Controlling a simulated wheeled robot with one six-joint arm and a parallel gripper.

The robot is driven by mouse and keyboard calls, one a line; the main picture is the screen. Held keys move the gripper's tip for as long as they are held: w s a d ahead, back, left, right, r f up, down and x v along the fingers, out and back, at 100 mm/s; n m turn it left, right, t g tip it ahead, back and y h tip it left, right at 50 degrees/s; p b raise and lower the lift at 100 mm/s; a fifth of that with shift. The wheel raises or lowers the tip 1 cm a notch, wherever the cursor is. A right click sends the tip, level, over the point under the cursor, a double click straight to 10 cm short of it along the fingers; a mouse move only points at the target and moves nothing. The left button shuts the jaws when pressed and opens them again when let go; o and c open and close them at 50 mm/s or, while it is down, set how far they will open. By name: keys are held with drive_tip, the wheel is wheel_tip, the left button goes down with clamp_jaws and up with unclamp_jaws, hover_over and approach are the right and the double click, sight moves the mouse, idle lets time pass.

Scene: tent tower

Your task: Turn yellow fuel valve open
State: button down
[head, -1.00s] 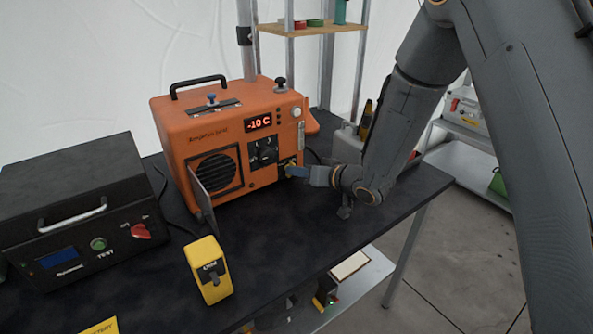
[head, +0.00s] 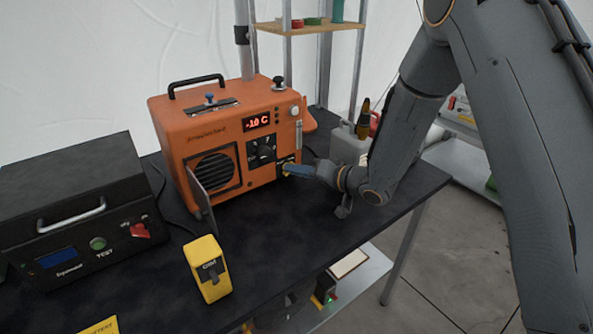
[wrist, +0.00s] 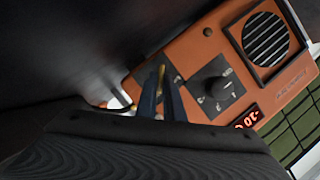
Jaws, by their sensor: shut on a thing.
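The orange heater (head: 225,150) stands on the black table with its red display lit at -10 C. The yellow fuel valve (head: 286,170) is small and sits low on the right of its front panel. My gripper (head: 292,169) reaches it from the right and is shut on it. In the wrist view, the blue fingers of my gripper (wrist: 166,88) close around the valve, and only a little yellow (wrist: 162,71) shows at their tips. Most of the valve is hidden, so its exact angle cannot be told.
A black box (head: 75,200) with a green button and red switch stands at left. A small yellow device (head: 207,268) stands in front of the heater. A grey jug (head: 348,145) is behind my wrist. The table front right is clear.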

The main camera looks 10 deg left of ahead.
drive_tip(key=c, duration=1.9)
unclamp_jaws()
drive_tip(key=shift+o, duration=0.2)
drive_tip(key=shift+b+v, duration=0.75)
drive_tip(key=shift+v, duration=3.15)
